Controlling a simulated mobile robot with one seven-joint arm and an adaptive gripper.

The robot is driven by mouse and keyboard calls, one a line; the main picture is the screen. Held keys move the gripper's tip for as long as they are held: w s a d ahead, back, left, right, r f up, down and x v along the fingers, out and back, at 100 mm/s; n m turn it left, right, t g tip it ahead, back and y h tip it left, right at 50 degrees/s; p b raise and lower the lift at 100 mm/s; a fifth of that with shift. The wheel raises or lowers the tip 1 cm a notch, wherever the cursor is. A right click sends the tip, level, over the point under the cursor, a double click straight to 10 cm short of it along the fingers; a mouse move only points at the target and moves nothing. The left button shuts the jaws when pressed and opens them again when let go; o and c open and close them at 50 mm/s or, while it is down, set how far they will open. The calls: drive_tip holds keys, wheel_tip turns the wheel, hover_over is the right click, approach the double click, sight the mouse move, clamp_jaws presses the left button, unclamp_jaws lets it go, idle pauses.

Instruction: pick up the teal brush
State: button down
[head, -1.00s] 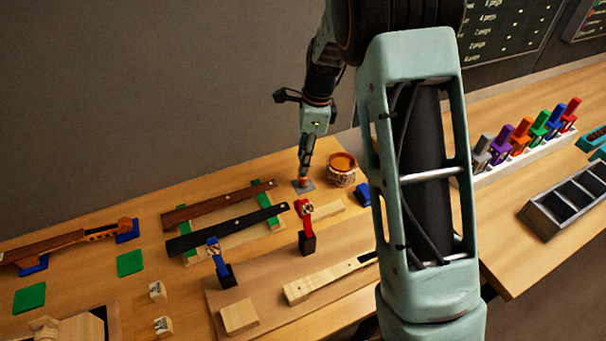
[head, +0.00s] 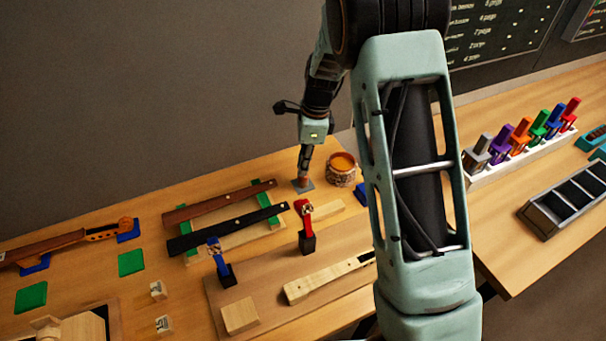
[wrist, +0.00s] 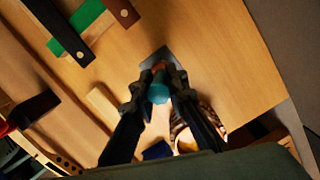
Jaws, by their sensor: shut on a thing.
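The teal brush (wrist: 158,92) is between the fingertips of my gripper (wrist: 159,84) in the wrist view, with its teal end towards the camera. My gripper is shut on it. An orange-brown part shows just beyond the teal end. In the head view my gripper (head: 304,168) points down at a small grey plate (head: 304,187) at the back of the bench. The brush is mostly hidden there by the fingers. I cannot tell whether it touches the plate.
A jar with orange contents (head: 342,174) stands close right of my gripper. A blue block (head: 361,193) is beside it. A red clamp (head: 306,228) and a pale wood block (head: 325,212) are in front. Dark fingerboards (head: 226,232) lie to the left.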

drive_tip(key=shift+r, duration=0.1)
wheel_tip(320, 180, up, 10)
drive_tip(key=shift+f+b, duration=0.1)
drive_tip(key=shift+b, duration=0.3)
idle(1.7)
